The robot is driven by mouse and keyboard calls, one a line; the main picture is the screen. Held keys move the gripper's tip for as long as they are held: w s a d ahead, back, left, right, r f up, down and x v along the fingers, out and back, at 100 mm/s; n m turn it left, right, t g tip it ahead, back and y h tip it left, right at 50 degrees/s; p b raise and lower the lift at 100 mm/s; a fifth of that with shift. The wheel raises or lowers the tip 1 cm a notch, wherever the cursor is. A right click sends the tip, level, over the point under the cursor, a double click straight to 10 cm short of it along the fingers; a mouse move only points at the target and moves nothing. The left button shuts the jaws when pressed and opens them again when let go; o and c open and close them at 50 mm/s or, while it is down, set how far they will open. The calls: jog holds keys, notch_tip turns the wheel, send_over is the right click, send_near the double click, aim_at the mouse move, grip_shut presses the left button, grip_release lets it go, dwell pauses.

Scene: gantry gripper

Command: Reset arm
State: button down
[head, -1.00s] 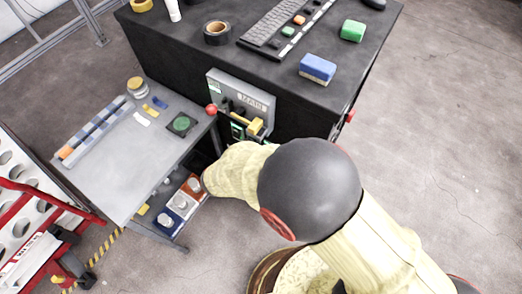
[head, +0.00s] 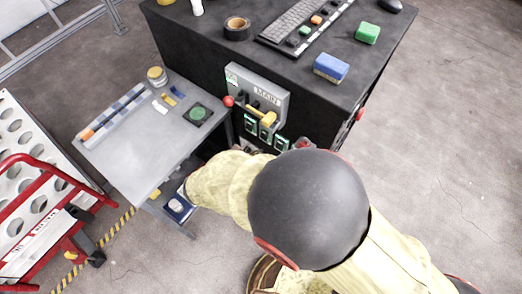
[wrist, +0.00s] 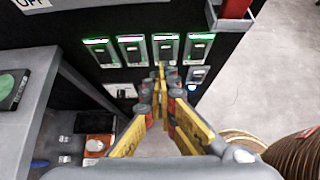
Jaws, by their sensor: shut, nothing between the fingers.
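My arm, in a pale yellow cover with a dark round joint, reaches toward the black cabinet (head: 190,55) in the head view. My gripper is hidden there behind the arm. In the wrist view my gripper (wrist: 161,70) has yellow fingers with red and grey joints, and its fingers meet at the tips. Nothing shows between them. The tips appear in front of the cabinet's row of green-lit modules (wrist: 130,50); I cannot tell the gap to them.
A grey side table (head: 130,150) holds a green round button (head: 197,113) and a jar (head: 157,76). The main switch panel (head: 265,95) has a yellow handle. A red cart (head: 50,200) stands left. A red box (wrist: 235,10) juts out upper right. Floor at right is clear.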

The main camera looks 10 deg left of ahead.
jog(key=shift+s+a+r, duration=0.15)
jog(key=shift+s+r, duration=0.25)
jog(key=shift+r, duration=0.05)
dwell(0.4)
jog(key=s+d+r+m+g, duration=0.4)
jog(key=s+d+m+g, duration=0.2)
jog(key=s+d+m, duration=0.5)
jog(key=w+d+r+m+t+y, duration=0.1)
jog(key=d+r+m+y, duration=0.1)
jog(key=d+r+m, duration=0.8)
jog(key=w+d+r+m+y, duration=0.1)
jog(key=d+r+m+y, duration=0.1)
jog(key=d+r+m, duration=0.8)
notch_tip(320, 180, up, 3)
jog(key=shift+w+d+t, duration=0.25)
jog(key=shift+d+t, duration=0.05)
jog(key=shift+t, duration=0.1)
